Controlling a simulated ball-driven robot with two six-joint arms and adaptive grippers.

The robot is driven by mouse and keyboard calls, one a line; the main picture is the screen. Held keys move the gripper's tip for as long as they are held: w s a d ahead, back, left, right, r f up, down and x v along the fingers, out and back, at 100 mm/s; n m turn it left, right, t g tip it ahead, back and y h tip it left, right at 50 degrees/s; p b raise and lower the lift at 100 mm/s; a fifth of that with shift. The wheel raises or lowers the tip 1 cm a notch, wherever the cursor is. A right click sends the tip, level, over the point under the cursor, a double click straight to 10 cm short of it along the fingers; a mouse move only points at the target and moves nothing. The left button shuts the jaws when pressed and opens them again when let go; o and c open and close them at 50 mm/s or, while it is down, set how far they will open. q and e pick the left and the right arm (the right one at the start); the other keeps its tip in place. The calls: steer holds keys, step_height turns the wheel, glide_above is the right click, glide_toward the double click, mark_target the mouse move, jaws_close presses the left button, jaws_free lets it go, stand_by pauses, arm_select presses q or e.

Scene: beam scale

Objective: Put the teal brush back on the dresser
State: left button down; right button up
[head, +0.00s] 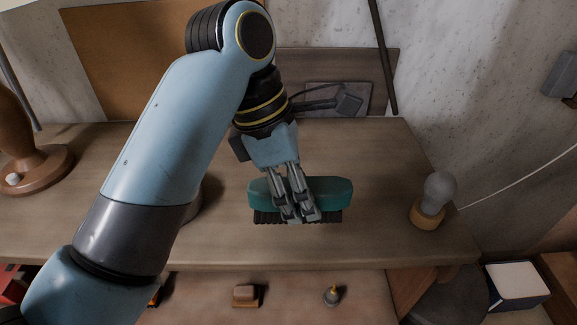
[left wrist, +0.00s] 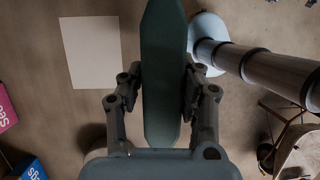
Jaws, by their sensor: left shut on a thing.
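The teal brush (head: 333,190) has a teal back and dark bristles that face down in the head view. My left gripper (head: 299,214) is shut on the middle of the brush. In the left wrist view the brush (left wrist: 163,70) stands lengthwise between the two fingers of the left gripper (left wrist: 163,90). The wooden dresser top (head: 385,225) lies under the brush. I cannot tell whether the bristles touch it. My right gripper is not in view.
A lamp bulb on a wooden base (head: 427,217) stands at the dresser's right end. A brown wooden stand (head: 30,170) is at the left. Small items, including a wooden block (head: 245,295), lie below the front edge. The top right of the brush is clear.

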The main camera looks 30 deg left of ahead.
arm_select(q)
steer(key=shift+w+a+f+b, duration=0.4)
steer(key=shift+a+f+b, duration=0.3)
steer(key=shift+a+b, duration=0.2)
steer(key=w+a+f, duration=0.1)
steer(key=a, duration=0.1)
steer(key=w+a+f+p, duration=0.1)
steer(key=a, duration=0.1)
steer(key=w+a+f, duration=0.2)
steer(key=a, duration=0.1)
steer(key=shift+a+f, duration=0.1)
steer(key=shift+w+a+f, duration=0.35)
steer(key=shift+a+f, duration=0.15)
steer(key=shift+a, duration=0.05)
steer(key=shift+f+p, duration=0.3)
steer(key=shift+f, duration=0.05)
step_height(320, 180, down, 3)
steer(key=shift+f, duration=0.3)
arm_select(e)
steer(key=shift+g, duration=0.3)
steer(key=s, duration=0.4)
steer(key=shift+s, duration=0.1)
